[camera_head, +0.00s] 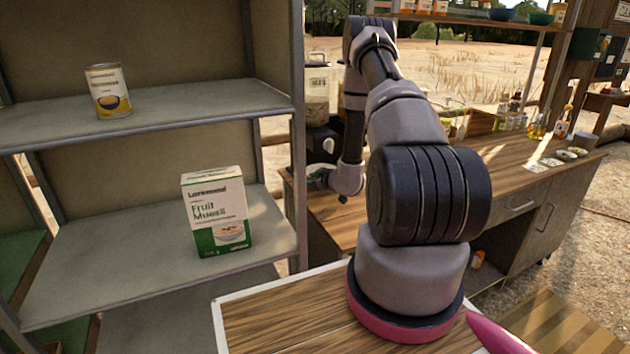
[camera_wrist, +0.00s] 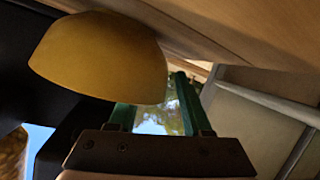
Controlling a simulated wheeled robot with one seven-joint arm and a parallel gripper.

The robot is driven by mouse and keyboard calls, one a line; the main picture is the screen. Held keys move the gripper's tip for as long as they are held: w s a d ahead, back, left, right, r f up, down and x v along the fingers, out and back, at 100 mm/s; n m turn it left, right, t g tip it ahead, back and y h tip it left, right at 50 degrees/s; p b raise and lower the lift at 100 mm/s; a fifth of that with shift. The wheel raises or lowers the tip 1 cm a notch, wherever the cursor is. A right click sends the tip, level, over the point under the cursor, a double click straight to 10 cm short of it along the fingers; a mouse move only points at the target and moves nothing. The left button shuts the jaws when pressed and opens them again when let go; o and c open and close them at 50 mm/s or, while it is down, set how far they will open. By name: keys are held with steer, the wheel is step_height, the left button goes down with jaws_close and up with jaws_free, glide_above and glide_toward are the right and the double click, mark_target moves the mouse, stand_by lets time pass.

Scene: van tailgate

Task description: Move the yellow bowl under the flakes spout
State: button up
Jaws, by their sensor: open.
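The yellow bowl (camera_wrist: 100,58) fills the upper left of the wrist view, which sees the place upside down; it rests by the wooden counter (camera_wrist: 235,30). My gripper (camera_wrist: 165,92) is open, with green fingers at the bowl's right edge. The bowl hides the tip of one finger; the other finger is clear of it. I cannot tell whether they touch. In the head view my gripper (camera_head: 318,178) is low by the counter, partly behind my arm. The dispenser with a clear flakes container (camera_head: 317,88) and dark body (camera_head: 322,140) stands just behind it. Its spout is not clear.
A grey shelf (camera_head: 150,105) at left holds a can (camera_head: 108,91) and a fruit muesli box (camera_head: 216,211); its post stands close to the counter and my arm.

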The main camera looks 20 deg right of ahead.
steer(key=shift+w, duration=0.1)
jaws_close()
steer(key=shift+d, duration=0.1)
steer(key=shift+w+d+f, duration=0.1)
steer(key=shift+d, duration=4.1)
steer(key=shift+w+d+f, duration=0.1)
steer(key=shift+d, duration=4.05)
steer(key=shift+c, duration=0.3)
jaws_free()
steer(key=shift+o, duration=0.6)
steer(key=shift+r, duration=0.1)
